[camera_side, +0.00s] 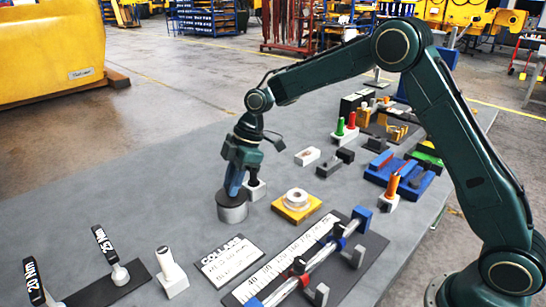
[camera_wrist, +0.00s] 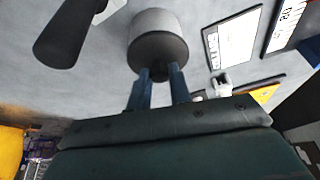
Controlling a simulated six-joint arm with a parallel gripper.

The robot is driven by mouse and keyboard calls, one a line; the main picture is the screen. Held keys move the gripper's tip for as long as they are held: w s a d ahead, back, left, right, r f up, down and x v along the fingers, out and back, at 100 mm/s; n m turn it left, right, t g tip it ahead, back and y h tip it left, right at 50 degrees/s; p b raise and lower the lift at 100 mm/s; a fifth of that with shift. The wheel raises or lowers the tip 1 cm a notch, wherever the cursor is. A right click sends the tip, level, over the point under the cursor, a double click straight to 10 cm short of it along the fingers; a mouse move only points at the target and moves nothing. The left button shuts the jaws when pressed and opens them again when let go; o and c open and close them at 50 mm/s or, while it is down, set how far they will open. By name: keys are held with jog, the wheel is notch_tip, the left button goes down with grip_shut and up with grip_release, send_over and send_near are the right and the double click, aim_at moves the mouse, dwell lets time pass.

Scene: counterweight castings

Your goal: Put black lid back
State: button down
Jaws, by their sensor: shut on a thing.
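The black lid (camera_side: 230,198) is at the top of a grey cylindrical canister (camera_side: 233,213) on the grey table. In the wrist view the dark lid (camera_wrist: 160,48) lies against the end of the light grey canister (camera_wrist: 158,22), with no clear gap between them. My gripper (camera_side: 234,190) is above the canister, pointing down. In the wrist view its blue fingers (camera_wrist: 160,76) are shut at the middle of the lid, on what looks like its small knob. The fingers mostly hide the knob. I cannot tell whether the lid is fully seated.
A black-handled piece on a white base (camera_side: 256,190) stands close to the right of the canister. A yellow block with a white ring (camera_side: 296,204) is further right. A white label plate (camera_side: 230,259) lies in front. The table to the left is clear.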

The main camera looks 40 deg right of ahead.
jog(key=shift+f, duration=0.2)
jog(key=c, duration=1.3)
grip_release()
jog(key=v, duration=1.2)
jog(key=shift+d+r, duration=0.1)
jog(key=shift+r, duration=0.05)
